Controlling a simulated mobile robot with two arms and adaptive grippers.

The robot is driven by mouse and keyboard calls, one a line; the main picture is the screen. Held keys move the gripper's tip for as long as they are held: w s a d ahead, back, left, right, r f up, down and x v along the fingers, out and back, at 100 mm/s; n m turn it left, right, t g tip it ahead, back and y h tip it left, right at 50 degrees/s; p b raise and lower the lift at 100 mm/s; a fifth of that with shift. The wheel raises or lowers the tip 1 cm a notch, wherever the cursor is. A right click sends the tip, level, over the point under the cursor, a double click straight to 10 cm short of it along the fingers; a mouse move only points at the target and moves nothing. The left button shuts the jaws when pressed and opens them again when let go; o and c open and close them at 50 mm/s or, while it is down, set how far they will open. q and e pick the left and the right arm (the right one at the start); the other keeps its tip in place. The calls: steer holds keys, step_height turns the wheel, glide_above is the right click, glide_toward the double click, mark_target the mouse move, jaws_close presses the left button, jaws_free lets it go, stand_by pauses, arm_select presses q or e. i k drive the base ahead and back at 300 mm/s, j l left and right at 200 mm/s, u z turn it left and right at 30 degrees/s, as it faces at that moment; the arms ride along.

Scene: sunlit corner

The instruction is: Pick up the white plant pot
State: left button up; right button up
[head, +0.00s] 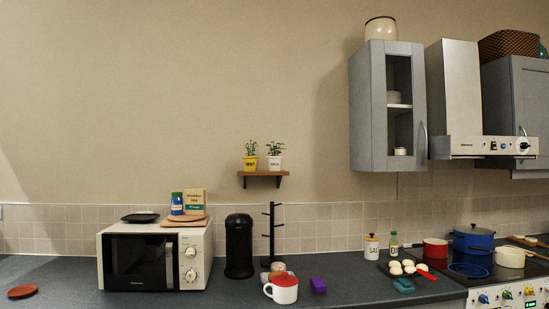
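The white plant pot (274,164) stands upright on a small wooden wall shelf (262,174). It has dark lettering too small to read for certain and a green plant (275,149) growing from it. A yellow plant pot (250,163), also holding a green plant, stands close to its left on the same shelf. The shelf is fixed to the wall above the counter. Neither of my grippers is in view.
Below the shelf, a black mug tree (271,232) and a black canister (239,246) stand on the counter (210,299). A microwave (153,257) is to the left. A grey wall cupboard (371,110) hangs to the right. The wall around the shelf is clear.

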mark_target(273, 163)
steer(key=i+j, duration=0.2)
steer(key=i, duration=0.3)
steer(key=i+j, duration=0.2)
steer(key=i, duration=0.25)
steer(key=i+j, duration=0.15)
steer(key=i, duration=0.35)
